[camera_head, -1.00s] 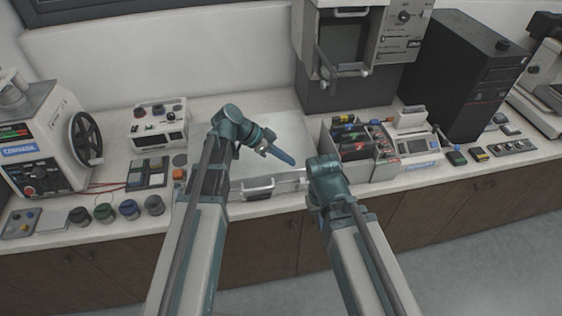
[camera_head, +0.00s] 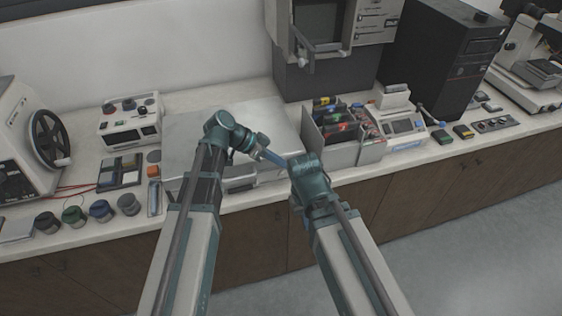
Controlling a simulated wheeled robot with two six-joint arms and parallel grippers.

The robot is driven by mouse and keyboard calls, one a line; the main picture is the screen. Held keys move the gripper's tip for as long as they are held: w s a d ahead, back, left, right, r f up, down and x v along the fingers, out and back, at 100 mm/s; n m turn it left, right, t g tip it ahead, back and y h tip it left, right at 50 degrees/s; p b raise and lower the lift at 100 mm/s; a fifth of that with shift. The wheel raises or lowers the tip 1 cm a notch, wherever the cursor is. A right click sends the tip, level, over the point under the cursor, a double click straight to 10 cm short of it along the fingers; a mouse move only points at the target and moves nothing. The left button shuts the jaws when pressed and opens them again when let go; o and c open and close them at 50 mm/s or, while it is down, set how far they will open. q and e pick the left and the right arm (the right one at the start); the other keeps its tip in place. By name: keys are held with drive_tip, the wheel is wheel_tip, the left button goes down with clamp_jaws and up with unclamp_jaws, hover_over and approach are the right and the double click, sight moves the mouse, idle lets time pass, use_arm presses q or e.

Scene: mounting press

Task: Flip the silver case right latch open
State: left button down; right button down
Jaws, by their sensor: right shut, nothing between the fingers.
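The silver case (camera_head: 262,117) lies flat on the bench with its lid down. Its front handle (camera_head: 241,184) shows between my two arms. The right latch is hidden behind my right arm's bend, so its state does not show. My right gripper is low by the case's front right corner, shut and empty, mostly hidden by my own right arm (camera_head: 312,178). My left gripper (camera_head: 274,157) hangs over the right part of the lid, its blue fingers pointing right towards my right arm. Whether they are open does not show.
An open grey bin (camera_head: 345,155) with coloured items stands close right of the case, beside a white device (camera_head: 403,130). Left are a dark tray (camera_head: 121,172), an orange block (camera_head: 154,172) and several round jars (camera_head: 101,210). A press (camera_head: 322,60) stands behind.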

use_arm(q)
drive_tip(key=shift+s, duration=0.15)
drive_tip(key=shift+s, duration=0.15)
